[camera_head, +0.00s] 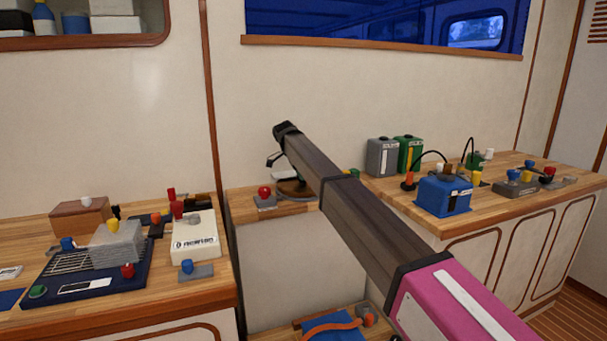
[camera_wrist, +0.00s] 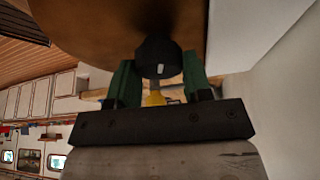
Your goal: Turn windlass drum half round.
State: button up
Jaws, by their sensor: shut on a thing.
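The windlass drum seems to be the brown round piece (camera_head: 292,188) on the middle counter, partly hidden by my arm. A large brown curved face (camera_wrist: 105,25) fills the top of the wrist view and seems to be the same piece. A black round knob (camera_wrist: 152,47) with a small white mark stands out in front of it. My gripper (camera_wrist: 160,66) has its two green fingers on either side of this knob and is shut on it. A yellow piece (camera_wrist: 155,98) shows between the fingers.
A red-knobbed grey block (camera_head: 265,200) sits just left of the drum. The left bench holds a white box (camera_head: 195,240) and a dark blue tray (camera_head: 85,283). The right bench holds a blue box (camera_head: 443,197) and grey and green canisters (camera_head: 382,158). A wall stands close behind.

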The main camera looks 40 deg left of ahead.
jog(key=o, duration=1.3)
jog(key=v, duration=1)
jog(key=shift+s+a+r, duration=0.1)
jog(key=shift+r, duration=0.25)
